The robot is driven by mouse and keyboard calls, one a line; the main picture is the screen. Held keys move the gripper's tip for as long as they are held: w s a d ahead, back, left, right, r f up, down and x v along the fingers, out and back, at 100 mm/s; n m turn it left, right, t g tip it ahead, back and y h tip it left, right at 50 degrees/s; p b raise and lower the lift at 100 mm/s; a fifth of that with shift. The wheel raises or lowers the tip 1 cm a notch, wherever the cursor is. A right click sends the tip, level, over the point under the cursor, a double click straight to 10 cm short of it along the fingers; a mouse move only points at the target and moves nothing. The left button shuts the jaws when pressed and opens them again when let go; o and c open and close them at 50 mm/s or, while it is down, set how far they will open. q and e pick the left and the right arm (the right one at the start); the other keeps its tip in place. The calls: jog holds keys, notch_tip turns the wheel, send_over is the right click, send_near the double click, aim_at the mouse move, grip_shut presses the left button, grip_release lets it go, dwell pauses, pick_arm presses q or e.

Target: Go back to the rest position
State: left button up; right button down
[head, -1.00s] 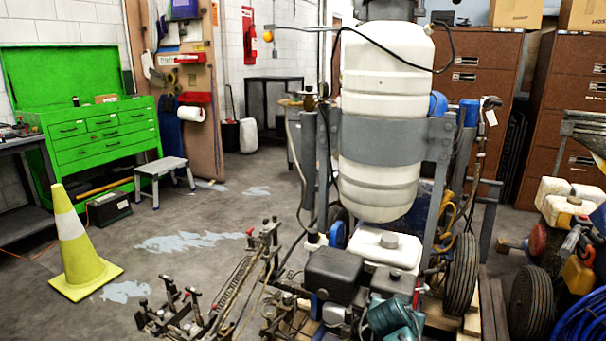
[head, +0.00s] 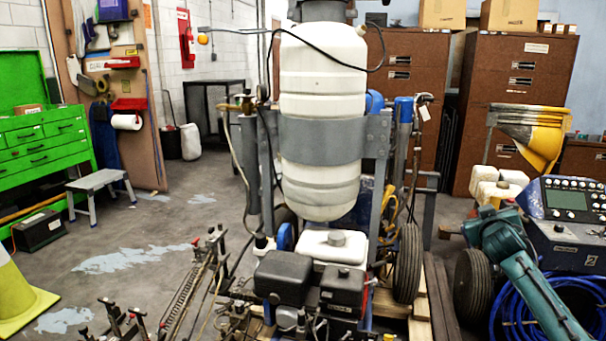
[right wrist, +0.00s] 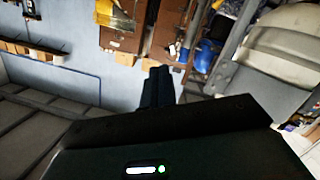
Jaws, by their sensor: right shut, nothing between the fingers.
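My right gripper (right wrist: 158,86) shows in the right wrist view as two dark fingers close together, shut with nothing between them. It points at open air, with a blue wall and cabinets beyond in a tilted picture. In the head view a teal arm, which looks like my right arm, comes in at the lower right; its fingers cannot be made out there. My left arm and left gripper are not in view. The line striper (head: 323,100), with its tall white tank, stands in the middle of the head view. Pale tank-like surfaces (right wrist: 285,45) fill the wrist view's right side.
A coiled blue hose (head: 540,310) and a control box (head: 570,215) are at the right. Brown cabinets (head: 515,90) stand behind. A yellow cone (head: 18,295), a grey step stool (head: 100,182) and a green tool chest (head: 45,140) are left. Floor between chest and striper is mostly clear.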

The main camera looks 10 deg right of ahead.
jog(key=w+a+r+n+t+y, duration=0.2)
jog(key=a+r+n+t+y, duration=0.1)
jog(key=a+n+t+y, duration=0.15)
jog(key=s+a+f+n+g+y, duration=0.1)
jog(key=s+a+f+y, duration=0.1)
jog(key=s+a+f, duration=0.4)
jog(key=s+a+f+g+y, duration=0.1)
jog(key=a+f, duration=0.7)
jog(key=f, duration=0.1)
jog(key=s+a+f+n+g+y, duration=0.1)
jog(key=s+a+f+g+y, duration=0.1)
jog(key=s+a+f, duration=0.4)
pick_arm(q)
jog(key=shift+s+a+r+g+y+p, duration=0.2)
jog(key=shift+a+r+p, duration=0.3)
jog(key=shift+p, duration=1.1)
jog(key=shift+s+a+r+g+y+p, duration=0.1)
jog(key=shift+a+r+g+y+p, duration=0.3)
jog(key=shift+p, duration=1.2)
pick_arm(e)
jog(key=s+a+f+m+g+y, duration=0.1)
jog(key=s+a+f, duration=0.1)
jog(key=s+a, duration=0.6)
jog(key=s+a+f+m+g+y, duration=0.1)
jog(key=s+a+f+g, duration=0.1)
jog(key=s+a, duration=0.7)
jog(key=shift+s+a+f+y, duration=0.15)
jog(key=shift+s+f+y, duration=0.35)
jog(key=shift+s, duration=2.25)
